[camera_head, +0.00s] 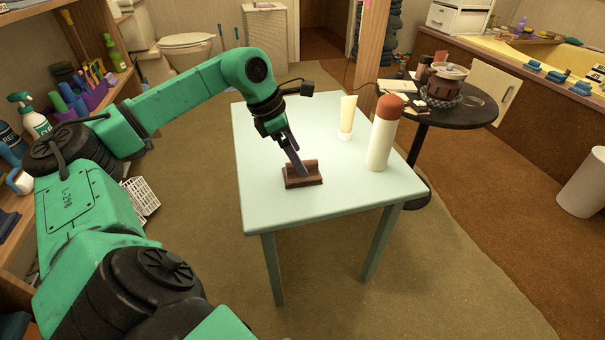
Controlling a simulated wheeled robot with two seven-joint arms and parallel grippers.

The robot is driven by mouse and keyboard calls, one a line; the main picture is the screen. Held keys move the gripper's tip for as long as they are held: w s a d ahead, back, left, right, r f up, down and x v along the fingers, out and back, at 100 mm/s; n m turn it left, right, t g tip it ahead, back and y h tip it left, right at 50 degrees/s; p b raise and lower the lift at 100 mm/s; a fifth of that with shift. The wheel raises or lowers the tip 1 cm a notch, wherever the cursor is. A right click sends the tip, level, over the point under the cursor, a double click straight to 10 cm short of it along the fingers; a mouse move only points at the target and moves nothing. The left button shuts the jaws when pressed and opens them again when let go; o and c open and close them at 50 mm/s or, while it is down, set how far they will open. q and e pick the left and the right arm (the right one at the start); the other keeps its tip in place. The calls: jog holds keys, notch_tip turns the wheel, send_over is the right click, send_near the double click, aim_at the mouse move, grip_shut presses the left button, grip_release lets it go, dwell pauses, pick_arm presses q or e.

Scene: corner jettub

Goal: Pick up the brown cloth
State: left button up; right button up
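The brown cloth (306,181) is a small dark brown folded piece lying on the pale green table (270,210), left of the table's middle. My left gripper (302,172) reaches down from above, with its fingertips at the cloth's upper left part. The fingers overlap each other from this side, so the gap between them is hidden. I cannot tell whether they grip the cloth, which appears to rest on the table. My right gripper is not in view.
A white bottle with a red-brown cap (382,135) and a cream tube (347,117) stand on the table right of the cloth. A round black side table (455,117) with several items is behind right. The table's front part is clear.

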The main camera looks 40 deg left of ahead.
pick_arm(q)
jog(key=b+x, duration=0.1)
jog(key=x, duration=0.2)
jog(key=shift+a+f, duration=0.1)
jog(key=shift+f, duration=0.3)
jog(key=shift+w+f, duration=0.2)
jog(key=shift+f, duration=0.15)
jog(key=shift+r, duration=0.1)
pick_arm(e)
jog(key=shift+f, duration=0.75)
pick_arm(q)
jog(key=c, duration=1.1)
notch_tip(320, 180, up, 7)
jog(key=p, duration=0.4)
jog(key=shift+r, duration=0.2)
jog(key=shift+r+p, duration=0.65)
jog(key=shift+r, duration=0.25)
jog(key=shift+r+p, duration=2.95)
jog(key=shift+r, duration=2.45)
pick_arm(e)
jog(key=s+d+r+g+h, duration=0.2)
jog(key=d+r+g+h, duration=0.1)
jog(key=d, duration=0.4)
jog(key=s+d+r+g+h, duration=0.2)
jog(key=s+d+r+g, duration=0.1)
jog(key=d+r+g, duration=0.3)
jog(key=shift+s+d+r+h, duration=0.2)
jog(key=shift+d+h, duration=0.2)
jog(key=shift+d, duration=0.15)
